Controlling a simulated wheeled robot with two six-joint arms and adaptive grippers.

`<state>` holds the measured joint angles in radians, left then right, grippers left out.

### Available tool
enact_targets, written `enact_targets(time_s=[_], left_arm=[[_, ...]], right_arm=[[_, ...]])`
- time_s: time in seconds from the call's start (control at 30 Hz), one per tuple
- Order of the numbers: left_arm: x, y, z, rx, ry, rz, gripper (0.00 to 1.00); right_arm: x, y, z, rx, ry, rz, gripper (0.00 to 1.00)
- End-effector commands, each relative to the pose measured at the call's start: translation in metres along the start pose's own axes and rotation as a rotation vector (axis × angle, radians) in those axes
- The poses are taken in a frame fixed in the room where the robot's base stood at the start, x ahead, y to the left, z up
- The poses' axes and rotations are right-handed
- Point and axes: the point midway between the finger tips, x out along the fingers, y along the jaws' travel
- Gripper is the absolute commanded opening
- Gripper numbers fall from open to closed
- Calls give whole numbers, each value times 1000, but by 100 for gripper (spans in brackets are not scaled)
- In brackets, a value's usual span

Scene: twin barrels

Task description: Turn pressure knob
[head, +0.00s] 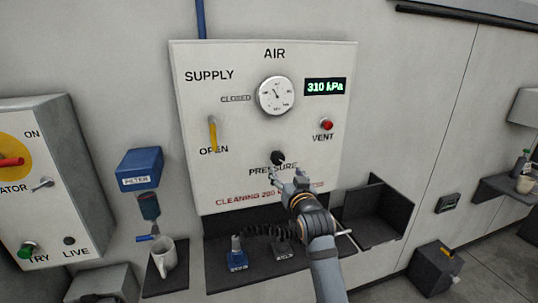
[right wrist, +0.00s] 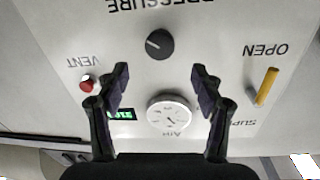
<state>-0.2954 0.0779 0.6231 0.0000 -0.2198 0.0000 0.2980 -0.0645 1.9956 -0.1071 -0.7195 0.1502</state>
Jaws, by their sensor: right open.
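The black round pressure knob (head: 278,157) sits on the white AIR panel (head: 190,80), above the word PRESSURE. A pale mark shows on its face in the right wrist view (right wrist: 159,44). My right gripper (head: 286,174) is open and empty just below the knob in the head view. In the right wrist view its two fingers (right wrist: 160,76) stand apart, with the knob beyond the tips and between their lines, not visibly touched. The green display (head: 325,87) reads 310 kPa. The round gauge (head: 275,95) is left of it. My left gripper is not in view.
A yellow lever (head: 213,132) hangs at OPEN, and a red VENT button (head: 327,124) is at right. Below are a shelf with a blue-based item (head: 237,255) and a dark open bin (head: 378,210).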

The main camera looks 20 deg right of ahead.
Motion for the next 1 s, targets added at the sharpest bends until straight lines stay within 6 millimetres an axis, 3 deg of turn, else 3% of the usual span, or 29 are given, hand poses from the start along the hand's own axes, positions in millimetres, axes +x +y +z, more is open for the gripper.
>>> enact_targets(time_s=[0.17, 0.6, 1.0], left_arm=[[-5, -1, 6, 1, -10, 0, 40], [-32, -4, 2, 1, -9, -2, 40], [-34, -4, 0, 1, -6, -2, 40]], right_arm=[[11, 0, -1, -1, -2, 0, 67], [93, 0, 0, -1, -3, 0, 67], [105, 0, 3, -1, -2, 0, 67]])
